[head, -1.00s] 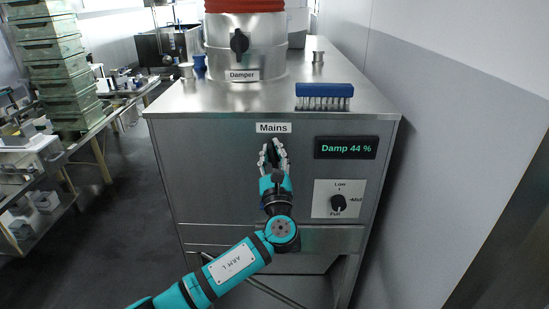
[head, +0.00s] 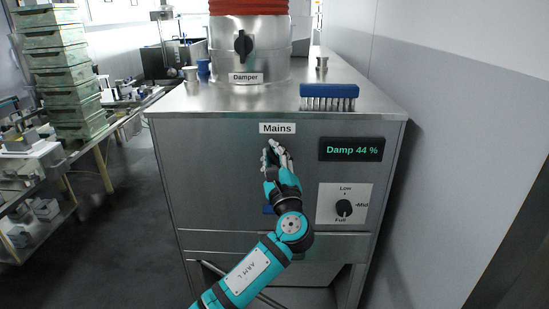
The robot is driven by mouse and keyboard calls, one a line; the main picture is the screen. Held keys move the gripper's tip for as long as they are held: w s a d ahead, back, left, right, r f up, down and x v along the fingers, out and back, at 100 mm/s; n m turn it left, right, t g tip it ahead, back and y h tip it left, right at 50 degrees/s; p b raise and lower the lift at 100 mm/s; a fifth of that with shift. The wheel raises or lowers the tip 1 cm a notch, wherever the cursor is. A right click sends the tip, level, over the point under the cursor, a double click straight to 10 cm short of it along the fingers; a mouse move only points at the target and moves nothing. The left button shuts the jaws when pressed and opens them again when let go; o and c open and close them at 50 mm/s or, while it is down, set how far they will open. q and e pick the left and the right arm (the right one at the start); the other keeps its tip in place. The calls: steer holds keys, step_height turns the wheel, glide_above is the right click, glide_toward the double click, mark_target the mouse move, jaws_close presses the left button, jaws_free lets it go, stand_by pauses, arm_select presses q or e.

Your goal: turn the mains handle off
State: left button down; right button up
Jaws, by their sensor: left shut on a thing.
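The "Mains" label (head: 277,128) is on the upper front of the metal cabinet (head: 210,170). My left gripper (head: 276,152) is against the cabinet front just below this label, with its fingers tilted. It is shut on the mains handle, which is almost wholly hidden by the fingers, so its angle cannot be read. My left arm reaches up from the bottom of the head view. My right gripper is not in view.
A display (head: 351,149) reading "Damp 44 %" and a black selector knob (head: 344,207) are to the right. A blue brush (head: 328,91) lies on the cabinet top, near the damper duct (head: 265,55). A wall (head: 455,150) stands close on the right.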

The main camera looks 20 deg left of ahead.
arm_select(q)
steer(key=shift+a+f+n+g+y+b, duration=0.1)
steer(key=shift+f+n+g+y+b, duration=0.1)
steer(key=shift+f+n+g+b, duration=0.4)
steer(key=shift+a+f+n+g+y+b, duration=0.1)
steer(key=shift+n+g+y+b, duration=0.15)
steer(key=shift+n, duration=0.65)
steer(key=n, duration=0.2)
steer(key=n+g+b, duration=0.1)
steer(key=n, duration=0.1)
steer(key=n+g, duration=0.1)
steer(key=n, duration=0.1)
steer(key=shift+s+a+f+g, duration=0.1)
steer(key=shift+a+f+g, duration=0.15)
steer(key=shift+f, duration=0.15)
steer(key=shift+f+n+g+h+b, duration=0.2)
steer(key=shift+n+g+h+b, duration=0.15)
steer(key=shift+n, duration=0.95)
steer(key=c, duration=1.3)
jaws_free()
steer(key=shift+r, duration=0.15)
steer(key=shift+c, duration=0.2)
steer(key=shift+r, duration=0.1)
